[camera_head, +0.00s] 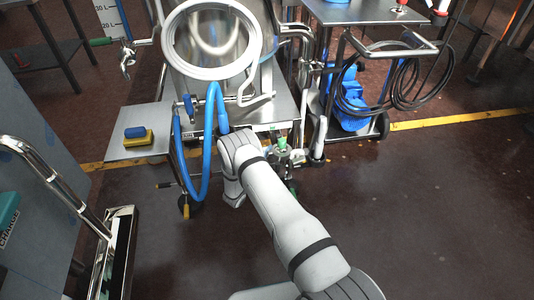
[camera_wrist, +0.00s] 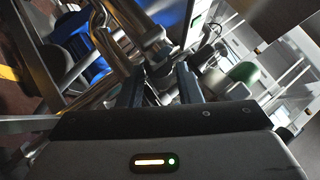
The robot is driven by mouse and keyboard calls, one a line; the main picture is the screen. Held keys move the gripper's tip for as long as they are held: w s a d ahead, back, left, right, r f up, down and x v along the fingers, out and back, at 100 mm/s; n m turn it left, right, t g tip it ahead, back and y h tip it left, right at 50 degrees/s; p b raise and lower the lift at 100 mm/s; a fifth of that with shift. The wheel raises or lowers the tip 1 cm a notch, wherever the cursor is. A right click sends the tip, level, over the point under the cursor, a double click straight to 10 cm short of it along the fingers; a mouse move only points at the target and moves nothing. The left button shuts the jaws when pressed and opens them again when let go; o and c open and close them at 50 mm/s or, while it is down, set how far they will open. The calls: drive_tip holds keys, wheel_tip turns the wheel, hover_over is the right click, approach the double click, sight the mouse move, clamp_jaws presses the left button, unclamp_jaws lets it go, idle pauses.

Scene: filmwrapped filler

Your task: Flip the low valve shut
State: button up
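My gripper (camera_wrist: 160,76) shows in the wrist view with its two dark fingers apart and nothing clearly held between them. A metal pipe fitting (camera_wrist: 157,44) lies just beyond the fingertips; I cannot tell whether they touch it. A green-capped part (camera_wrist: 244,72) is right of the fingers. In the head view, a small green part (camera_head: 281,142) shows low on the steel cart, beside my arm's wrist. I cannot tell which part is the low valve's handle or how it is turned. My fingers cannot be made out in the head view.
A steel vessel (camera_head: 186,72) stands on the cart, with a blue hose (camera_head: 205,160) looping down left of my arm. A yellow and blue sponge (camera_head: 137,138) lies on a side shelf. A second cart (camera_head: 355,14) with a black hose stands right. The floor at right is clear.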

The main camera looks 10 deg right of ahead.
drive_tip(key=shift+w+d, duration=0.1)
drive_tip(key=shift+c, duration=0.4)
clamp_jaws()
